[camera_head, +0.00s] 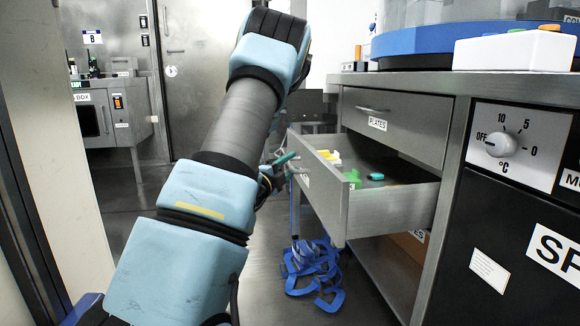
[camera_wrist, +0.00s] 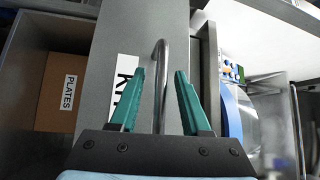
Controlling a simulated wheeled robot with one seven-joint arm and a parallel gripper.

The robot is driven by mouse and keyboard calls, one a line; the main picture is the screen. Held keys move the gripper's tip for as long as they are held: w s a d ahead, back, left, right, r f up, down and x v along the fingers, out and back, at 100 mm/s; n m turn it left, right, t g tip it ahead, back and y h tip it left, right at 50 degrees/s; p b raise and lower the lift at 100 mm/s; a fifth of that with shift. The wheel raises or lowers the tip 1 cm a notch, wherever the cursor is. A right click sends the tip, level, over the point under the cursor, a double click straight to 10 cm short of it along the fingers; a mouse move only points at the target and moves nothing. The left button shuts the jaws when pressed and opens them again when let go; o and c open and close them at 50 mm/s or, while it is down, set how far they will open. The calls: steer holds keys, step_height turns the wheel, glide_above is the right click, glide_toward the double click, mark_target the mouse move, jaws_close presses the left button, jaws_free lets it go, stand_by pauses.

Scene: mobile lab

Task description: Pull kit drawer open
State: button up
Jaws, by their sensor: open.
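The kit drawer (camera_head: 390,212) stands pulled out below a closed upper drawer in the head view. Small green, yellow, white and teal items lie in it. In the wrist view its grey front (camera_wrist: 172,30) carries a partly hidden label starting with "KI". Its metal bar handle (camera_wrist: 160,85) lies between the two teal fingers of my gripper (camera_wrist: 161,72). The fingers are spread, with a visible gap on each side of the bar. In the head view my gripper (camera_head: 277,165) is at the drawer front, partly hidden by my arm.
The closed upper drawer (camera_head: 400,122) is labelled PLATES. A black unit with a temperature dial (camera_head: 497,145) stands at the right. Blue straps (camera_head: 313,265) lie on the floor under the open drawer. A cardboard box (camera_wrist: 62,92) shows in the wrist view.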

steer(key=p+v, duration=0.2)
steer(key=v, duration=0.9)
steer(key=shift+d, duration=0.1)
steer(key=s+a+n+g+y+p, duration=0.1)
steer(key=a+n+g+y+p, duration=0.45)
steer(key=n+y, duration=0.6)
steer(key=s+r+n+g+p, duration=0.2)
steer(key=s+n+g, duration=0.3)
steer(key=s, duration=0.5)
steer(key=s+r+n+g+p, duration=0.2)
steer(key=s+r+n+g, duration=0.15)
steer(key=s+n, duration=0.45)
step_height(320, 180, up, 36)
steer(key=s+m+p, duration=0.2)
steer(key=p, duration=3.5)
steer(key=shift+d, duration=0.3)
